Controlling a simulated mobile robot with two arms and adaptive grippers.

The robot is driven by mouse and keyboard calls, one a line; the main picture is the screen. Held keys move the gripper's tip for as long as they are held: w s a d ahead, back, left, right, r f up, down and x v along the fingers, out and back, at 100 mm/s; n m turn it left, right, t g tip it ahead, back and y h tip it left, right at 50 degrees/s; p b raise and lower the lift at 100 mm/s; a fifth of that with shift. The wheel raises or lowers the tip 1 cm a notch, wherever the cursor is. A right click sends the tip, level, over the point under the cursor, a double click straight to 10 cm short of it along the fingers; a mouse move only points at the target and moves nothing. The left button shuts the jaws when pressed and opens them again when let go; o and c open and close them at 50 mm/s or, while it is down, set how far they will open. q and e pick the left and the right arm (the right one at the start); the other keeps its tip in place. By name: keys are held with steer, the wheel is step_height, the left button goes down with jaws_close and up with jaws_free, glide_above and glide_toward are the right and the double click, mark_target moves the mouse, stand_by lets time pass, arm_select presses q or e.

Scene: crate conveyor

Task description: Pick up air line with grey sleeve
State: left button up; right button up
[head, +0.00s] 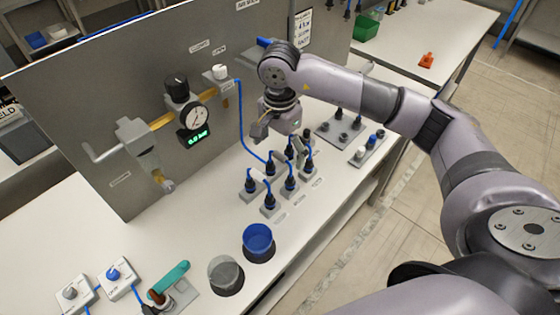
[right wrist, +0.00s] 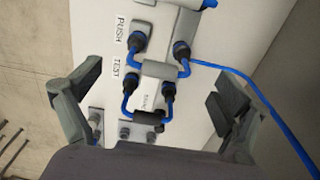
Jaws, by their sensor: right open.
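Several short blue air lines with black plugs (head: 270,203) stand in grey blocks on the white bench. In the right wrist view, one blue loop joins two black plugs near the TEST label and carries a dark grey or black sleeve (right wrist: 148,117) at its bend. My right gripper (head: 279,138) is open and empty above the back of this group. Its spread fingers also show in the right wrist view (right wrist: 145,105), on either side of the loop, apart from it. My left gripper is not in view.
A grey panel with a gauge (head: 195,116) stands behind the lines. A long blue hose (head: 240,120) runs down from it. A blue cup (head: 258,240) and a grey cup (head: 226,274) sit in front. A plate with connectors (head: 341,128) lies right of the lines.

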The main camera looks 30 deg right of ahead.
steer(key=shift+f, duration=0.5)
steer(key=f+p, duration=0.1)
steer(key=f, duration=0.1)
steer(key=f+p, duration=0.1)
steer(key=f, duration=0.1)
steer(key=shift+s+a+f+p, duration=0.1)
steer(key=shift+a+f+p, duration=0.1)
steer(key=shift+f+p, duration=0.1)
steer(key=shift+f, duration=0.25)
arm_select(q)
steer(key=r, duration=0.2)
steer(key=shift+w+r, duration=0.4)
arm_select(e)
steer(key=shift+c, duration=0.4)
steer(key=c, duration=1)
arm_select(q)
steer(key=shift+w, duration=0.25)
arm_select(e)
steer(key=shift+r, duration=0.1)
